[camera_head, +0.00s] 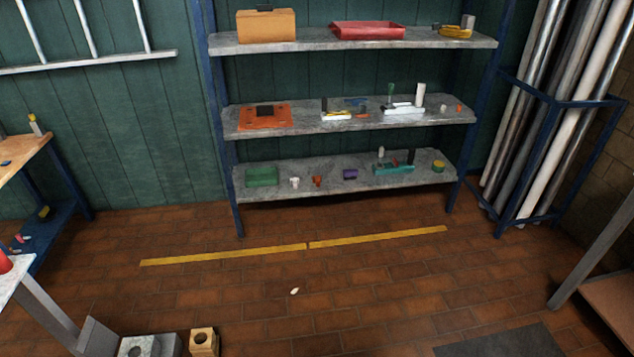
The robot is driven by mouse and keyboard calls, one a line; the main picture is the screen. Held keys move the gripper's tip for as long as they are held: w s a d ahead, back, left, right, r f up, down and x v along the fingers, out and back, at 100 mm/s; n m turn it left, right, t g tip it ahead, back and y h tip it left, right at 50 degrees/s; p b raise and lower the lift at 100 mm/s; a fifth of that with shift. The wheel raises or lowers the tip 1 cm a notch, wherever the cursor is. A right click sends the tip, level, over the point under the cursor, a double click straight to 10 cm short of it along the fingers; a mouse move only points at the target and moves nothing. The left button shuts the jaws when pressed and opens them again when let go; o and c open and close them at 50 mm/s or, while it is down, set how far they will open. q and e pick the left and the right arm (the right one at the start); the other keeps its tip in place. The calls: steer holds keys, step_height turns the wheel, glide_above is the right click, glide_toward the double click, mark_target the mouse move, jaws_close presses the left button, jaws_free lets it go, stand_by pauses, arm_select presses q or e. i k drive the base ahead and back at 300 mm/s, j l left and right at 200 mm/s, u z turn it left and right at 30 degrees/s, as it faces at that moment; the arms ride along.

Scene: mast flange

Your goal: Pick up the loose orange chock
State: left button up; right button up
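A small orange piece (317,181) stands on the bottom shelf (330,186) of the blue-framed rack, between a small white piece (295,183) and a purple block (350,174). Another small orange piece (459,108) sits at the right end of the middle shelf (300,128). Both are too small in the picture to tell which is the chock. Neither of my grippers is in view.
The top shelf holds an orange-brown case (266,25) and a red tray (368,30). An orange tray (264,117) is on the middle shelf. The brick floor (380,290) before the rack is mostly clear, with a small white piece (294,291). Blocks (204,342) stand bottom left.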

mark_target(317, 180)
steer(key=l+u, duration=0.15)
steer(key=u, duration=0.3)
steer(key=k+u, duration=0.15)
steer(key=u, duration=0.3)
steer(key=k+l+u, duration=0.1)
steer(key=u, duration=0.35)
steer(key=k+l+u, duration=0.1)
steer(key=u, duration=0.35)
steer(key=k+u, duration=0.1)
steer(key=u, duration=0.35)
steer(key=k+j+u, duration=0.25)
steer(key=k, duration=0.25)
steer(key=k+j+u, duration=0.3)
steer(key=k, duration=0.15)
steer(key=k+j, duration=0.1)
steer(key=z, duration=2.35)
steer(key=i+l+z, duration=0.1)
steer(key=i+z, duration=0.15)
steer(key=i, duration=2.65)
